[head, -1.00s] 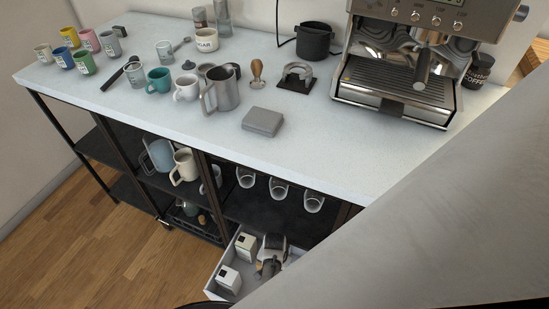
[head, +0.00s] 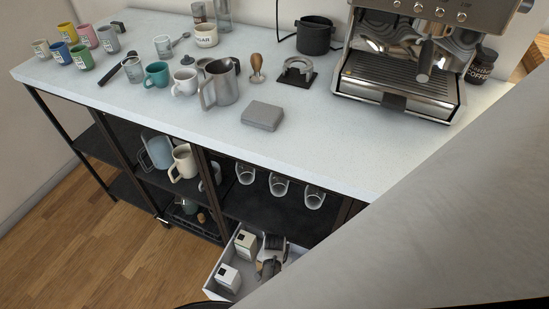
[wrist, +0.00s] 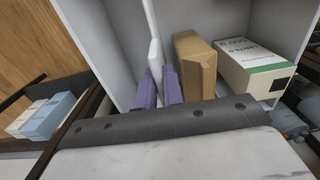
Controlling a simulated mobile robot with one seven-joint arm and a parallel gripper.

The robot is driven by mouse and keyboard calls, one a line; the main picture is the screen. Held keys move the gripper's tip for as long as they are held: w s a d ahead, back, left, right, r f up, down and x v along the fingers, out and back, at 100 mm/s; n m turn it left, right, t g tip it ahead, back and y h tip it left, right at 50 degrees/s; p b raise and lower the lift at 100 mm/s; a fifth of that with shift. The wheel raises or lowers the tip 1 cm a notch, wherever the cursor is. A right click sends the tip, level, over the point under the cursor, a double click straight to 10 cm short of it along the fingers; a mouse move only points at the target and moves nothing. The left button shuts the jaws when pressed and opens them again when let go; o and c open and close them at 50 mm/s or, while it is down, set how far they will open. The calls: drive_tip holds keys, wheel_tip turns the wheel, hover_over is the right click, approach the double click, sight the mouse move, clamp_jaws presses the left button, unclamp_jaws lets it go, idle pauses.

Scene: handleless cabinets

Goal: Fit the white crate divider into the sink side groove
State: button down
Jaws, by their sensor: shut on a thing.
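In the wrist view, the white crate divider (wrist: 154,40) is a thin upright panel between the two purple fingers of my gripper (wrist: 160,82). My gripper is shut on it, with its near part hidden between the fingers. The white crate (wrist: 113,45) surrounds the fingers, its left wall apart from the divider. In the head view, the crate (head: 215,278) is at the bottom, below the worktop, and my gripper is partly seen there. I cannot make out the groove, nor whether the divider touches it.
A brown box (wrist: 194,65) stands just right of the gripper in the crate, with a white and green box (wrist: 252,70) beyond it. Blue and white cartons (wrist: 48,118) lie outside at left. The worktop (head: 330,150) overhangs the crate area.

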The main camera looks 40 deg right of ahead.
drive_tip(key=shift+f+b, duration=0.8)
drive_tip(key=shift+f, duration=0.3)
drive_tip(key=c, duration=1.5)
unclamp_jaws()
drive_tip(key=shift+o, duration=0.2)
wheel_tip(320, 180, up, 14)
drive_tip(key=p, duration=0.1)
drive_tip(key=shift+s+f, duration=0.1)
